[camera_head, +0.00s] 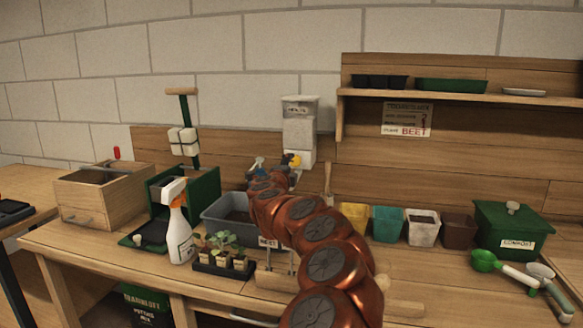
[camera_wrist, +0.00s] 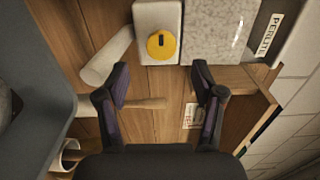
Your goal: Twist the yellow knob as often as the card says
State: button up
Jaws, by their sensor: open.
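The yellow knob (camera_wrist: 161,45) is round with a dark slot, on a pale block at the front of the perlite dispenser (camera_wrist: 220,30). The dispenser also shows against the back board in the head view (camera_head: 299,135), with the knob (camera_head: 295,161) partly behind my arm. My gripper (camera_wrist: 161,78) is open and empty. Its fingers stand apart, one to each side of the knob's line and short of it, not touching it. The card (camera_head: 406,119) hangs under the shelf. It has several printed lines and a red "BEET"; its other lines are too small to read surely.
A grey tub (camera_head: 212,214) stands left of my arm, with a seedling tray (camera_head: 222,268) and a spray bottle (camera_head: 180,235) in front. Coloured pots (camera_head: 386,224) and a green compost bin (camera_head: 515,228) stand to the right. A wooden shelf (camera_head: 460,97) overhangs the back right.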

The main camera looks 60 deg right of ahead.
jog(key=shift+v, duration=2.7)
jog(key=shift+s, duration=0.1)
